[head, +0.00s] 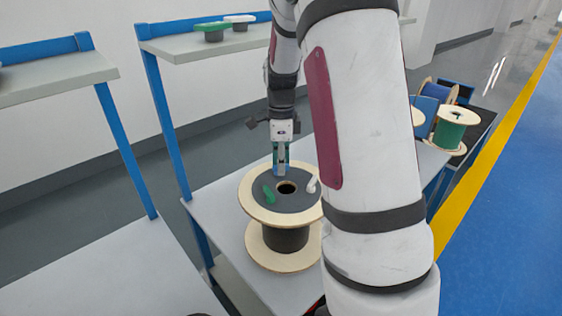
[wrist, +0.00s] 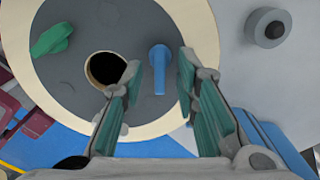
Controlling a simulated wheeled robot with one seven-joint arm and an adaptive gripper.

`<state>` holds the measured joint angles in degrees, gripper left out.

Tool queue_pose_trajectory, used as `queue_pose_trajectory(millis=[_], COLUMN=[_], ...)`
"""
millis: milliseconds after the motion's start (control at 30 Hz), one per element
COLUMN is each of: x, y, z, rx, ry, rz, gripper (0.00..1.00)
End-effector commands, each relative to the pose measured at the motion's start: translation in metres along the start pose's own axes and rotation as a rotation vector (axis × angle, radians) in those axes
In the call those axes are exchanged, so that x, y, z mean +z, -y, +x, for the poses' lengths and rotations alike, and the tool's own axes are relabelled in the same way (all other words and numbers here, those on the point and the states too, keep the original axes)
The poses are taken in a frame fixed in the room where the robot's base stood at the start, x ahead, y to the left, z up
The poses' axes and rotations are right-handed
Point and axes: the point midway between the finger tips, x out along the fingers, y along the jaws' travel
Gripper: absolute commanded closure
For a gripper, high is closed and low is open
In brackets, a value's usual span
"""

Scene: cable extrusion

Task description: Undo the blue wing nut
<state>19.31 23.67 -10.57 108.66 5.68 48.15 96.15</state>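The blue wing nut (wrist: 159,68) is an elongated blue handle on the dark face of a cable spool (head: 258,213). In the wrist view it appears between the two fingertips of my gripper (wrist: 160,66), with a gap on each side. My gripper is open and points down at the spool. In the head view my gripper (head: 281,155) is over the far side of the spool top, with blue showing at its tips. A green wing nut (wrist: 51,40) and a white wing nut (head: 312,186) are on the same face, around a central hole (wrist: 106,69).
The spool stands upright on a grey table (head: 222,207). A shelf (head: 185,47) behind holds green and white pieces. More spools, one green (head: 447,133), stand at the right.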

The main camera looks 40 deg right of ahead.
Motion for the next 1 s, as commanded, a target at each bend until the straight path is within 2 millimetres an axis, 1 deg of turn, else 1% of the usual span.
queue_pose_trajectory(millis=[33, 67, 100, 167, 200, 467, 667, 867, 1000], x=[0.0000, 0.0000, 0.0000, 0.0000, 0.0000, -0.0001, -0.0002, -0.0001, -0.0001], y=[0.0000, 0.0000, 0.0000, 0.0000, 0.0000, -0.0004, -0.0004, 0.0001, 0.0007], z=[-0.0001, -0.0001, -0.0002, -0.0002, -0.0002, 0.0005, 0.0005, 0.0003, 0.0006], rx=[0.000, 0.000, 0.000, 0.000, 0.000, 0.002, 0.003, 0.005, 0.006], ry=[0.000, 0.000, 0.000, 0.000, 0.000, -0.001, -0.001, -0.001, -0.001], rz=[0.000, 0.000, 0.000, 0.000, 0.000, -0.003, -0.046, -0.161, -0.280], gripper=[0.72, 0.74, 0.83, 0.97, 1.00, 1.00, 1.00, 1.00, 1.00])
